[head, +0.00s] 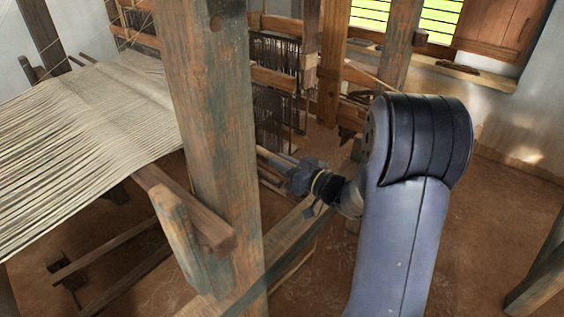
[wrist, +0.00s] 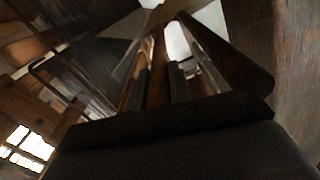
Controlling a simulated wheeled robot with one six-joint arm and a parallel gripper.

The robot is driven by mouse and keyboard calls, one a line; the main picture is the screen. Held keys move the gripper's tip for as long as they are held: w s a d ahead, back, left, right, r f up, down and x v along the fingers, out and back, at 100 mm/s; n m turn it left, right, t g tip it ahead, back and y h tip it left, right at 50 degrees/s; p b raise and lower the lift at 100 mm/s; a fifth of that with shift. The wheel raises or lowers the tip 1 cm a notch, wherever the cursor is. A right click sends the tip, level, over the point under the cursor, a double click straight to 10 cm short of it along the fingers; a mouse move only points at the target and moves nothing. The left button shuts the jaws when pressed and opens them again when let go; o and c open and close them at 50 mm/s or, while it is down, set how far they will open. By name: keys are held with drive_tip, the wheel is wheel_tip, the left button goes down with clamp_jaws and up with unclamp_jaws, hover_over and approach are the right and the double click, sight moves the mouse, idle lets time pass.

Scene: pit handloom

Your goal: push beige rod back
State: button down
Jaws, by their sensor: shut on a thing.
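The beige rod (head: 274,155) shows in the head view as a thin pale length just right of the big worn post, running up to my gripper (head: 291,170). My gripper points left, toward the loom, and is shut on the rod. The post hides the rod's far end. In the wrist view the fingers of my gripper (wrist: 162,75) show dark at the middle, with a narrow brown length between them. That view is too dark to tell exactly how the rod sits in the jaws.
The thick worn post (head: 208,110) stands close left of my gripper. Pale warp threads (head: 85,120) stretch across the left. Dark heddles (head: 272,120) hang behind. A lower wooden beam (head: 290,235) runs below my gripper. The earthen floor (head: 490,215) at the right is clear.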

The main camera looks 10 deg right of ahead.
drive_tip(key=shift+a, duration=0.1)
drive_tip(key=shift+s+a, duration=0.45)
drive_tip(key=shift+a, duration=0.1)
drive_tip(key=c, duration=1.3)
unclamp_jaws()
drive_tip(key=shift+a, duration=0.1)
